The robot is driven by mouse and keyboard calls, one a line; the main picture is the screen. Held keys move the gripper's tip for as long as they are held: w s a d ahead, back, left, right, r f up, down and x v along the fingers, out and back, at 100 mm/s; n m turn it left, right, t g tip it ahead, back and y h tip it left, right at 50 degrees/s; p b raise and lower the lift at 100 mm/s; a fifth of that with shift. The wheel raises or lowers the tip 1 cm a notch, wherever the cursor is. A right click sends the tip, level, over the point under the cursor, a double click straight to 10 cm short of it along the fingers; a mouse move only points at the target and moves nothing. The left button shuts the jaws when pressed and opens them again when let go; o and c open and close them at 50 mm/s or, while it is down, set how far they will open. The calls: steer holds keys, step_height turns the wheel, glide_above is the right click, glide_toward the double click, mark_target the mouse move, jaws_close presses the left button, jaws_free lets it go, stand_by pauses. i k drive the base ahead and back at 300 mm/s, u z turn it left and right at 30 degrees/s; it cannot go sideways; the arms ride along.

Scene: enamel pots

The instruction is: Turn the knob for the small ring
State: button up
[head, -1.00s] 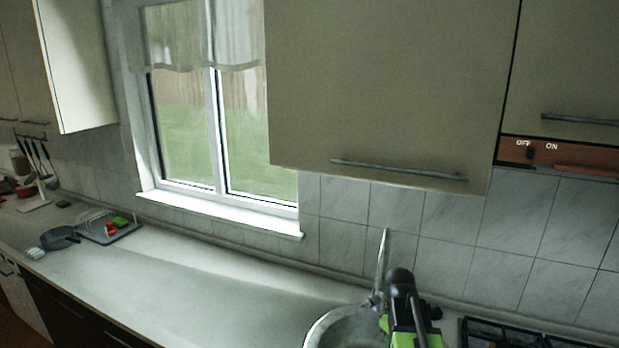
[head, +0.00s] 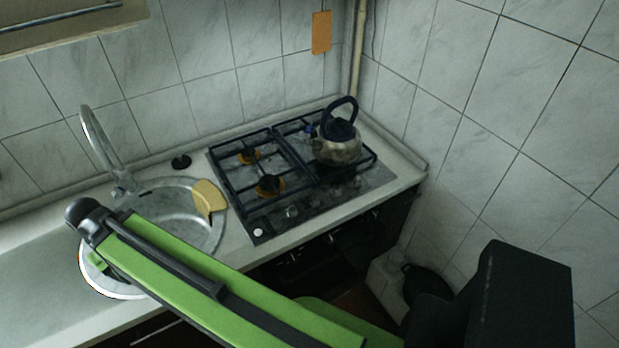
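A gas hob (head: 240,217) with black grates is set in the counter right of the sink. Two burners show on its left half, a rear one (head: 249,155) and a front one (head: 269,184); I cannot tell which is the small ring. A metal kettle (head: 337,148) with a dark handle stands on the right half. My green and black arm crosses the lower left and middle, over the sink's front. My gripper cannot be made out.
A round sink (head: 165,200) with a tall tap (head: 98,145) lies left of the hob, a yellow-tan piece (head: 208,197) on its rim. A dark pan (head: 425,285) is low at the right. Tiled walls close the corner.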

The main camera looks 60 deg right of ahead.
mark_target(337, 193)
steer(key=z, duration=5.4)
steer(key=i, duration=0.1)
steer(key=u, duration=2.5)
steer(key=k, duration=0.35)
steer(key=u, duration=2.95)
